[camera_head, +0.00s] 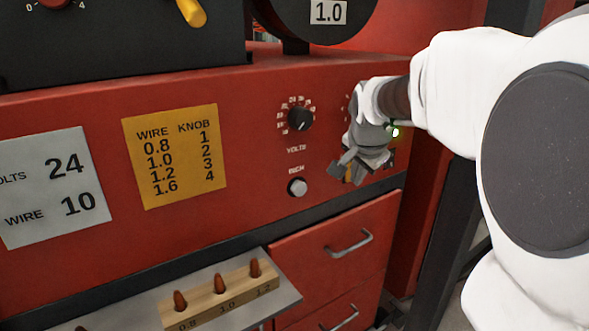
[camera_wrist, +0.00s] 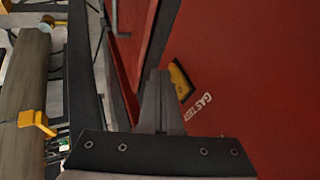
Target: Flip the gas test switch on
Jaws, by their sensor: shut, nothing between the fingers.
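The gas test switch (camera_wrist: 181,82) shows in the wrist view as a yellow and black piece on the red panel, beside the partly readable label "GAS TEST" (camera_wrist: 199,108). My gripper (camera_wrist: 160,74) is shut and empty, its fingertips close to the left of the switch; I cannot tell whether they touch it. In the head view my gripper (camera_head: 342,164) is at the right part of the red panel (camera_head: 250,165). It hides most of the switch area there; only a small yellow bit shows by the fingers. The switch's position cannot be made out.
Left of my gripper are the volts knob (camera_head: 300,119) and the inch button (camera_head: 297,187). Below are a drawer handle (camera_head: 348,243) and a shelf with a wooden tip holder (camera_head: 222,292). A dark post (camera_head: 450,215) stands right of the panel.

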